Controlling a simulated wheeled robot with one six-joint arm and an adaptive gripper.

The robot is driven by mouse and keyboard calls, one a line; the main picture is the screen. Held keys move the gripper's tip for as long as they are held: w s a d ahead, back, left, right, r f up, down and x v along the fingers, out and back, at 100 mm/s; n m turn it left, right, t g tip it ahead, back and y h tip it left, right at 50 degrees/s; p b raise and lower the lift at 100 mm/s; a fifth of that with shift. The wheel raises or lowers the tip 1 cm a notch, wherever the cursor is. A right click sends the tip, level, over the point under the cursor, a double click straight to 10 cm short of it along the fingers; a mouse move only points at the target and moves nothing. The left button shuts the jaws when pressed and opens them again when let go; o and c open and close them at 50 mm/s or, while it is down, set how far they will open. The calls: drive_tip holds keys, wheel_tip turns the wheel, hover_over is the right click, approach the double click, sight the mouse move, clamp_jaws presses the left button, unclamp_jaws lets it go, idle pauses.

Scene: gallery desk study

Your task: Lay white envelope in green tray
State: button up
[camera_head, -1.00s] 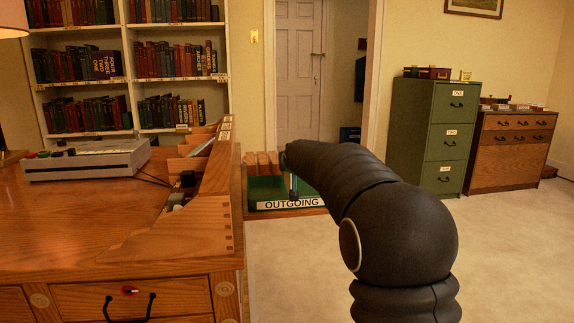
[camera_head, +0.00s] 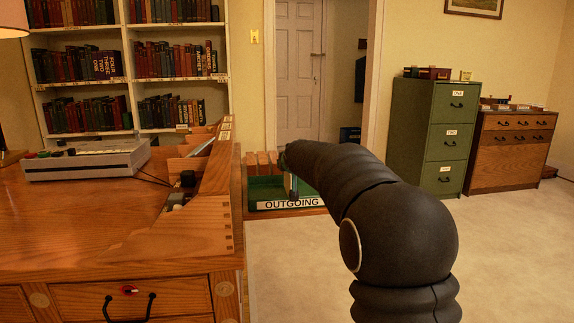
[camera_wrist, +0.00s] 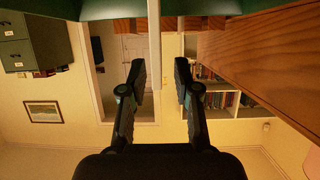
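The green tray (camera_head: 266,190), labelled OUTGOING, sits beyond the desk's right end. A thin pale upright strip (camera_head: 294,186), apparently the white envelope seen edge-on, stands at the tray under my gripper (camera_head: 290,178). The fingers are apart, with a clear gap on the right of the strip. The envelope's lower end and whether it touches the tray floor are hidden. My arm covers the tray's right part.
The wooden desk (camera_head: 90,215) fills the left, with a raised organizer (camera_head: 185,215) along its right side near the tray. A bookcase (camera_head: 130,70) stands behind. A green filing cabinet (camera_head: 435,135) and wooden drawers (camera_head: 510,150) stand right. The floor (camera_head: 510,260) is clear.

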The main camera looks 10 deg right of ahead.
drive_tip(key=b+v, duration=0.1)
drive_tip(key=v, duration=1.1)
drive_tip(key=shift+r+b, duration=0.3)
drive_tip(key=shift+r, duration=0.05)
drive_tip(key=s+f+g, duration=0.2)
drive_tip(key=s+f, duration=0.5)
drive_tip(key=s, duration=0.7)
drive_tip(key=s+f+g, duration=0.3)
drive_tip(key=s+f, duration=0.4)
drive_tip(key=s, duration=0.7)
drive_tip(key=s+d+f+g, duration=0.1)
drive_tip(key=s+f+g, duration=0.2)
drive_tip(key=s+f, duration=0.4)
drive_tip(key=s, duration=0.7)
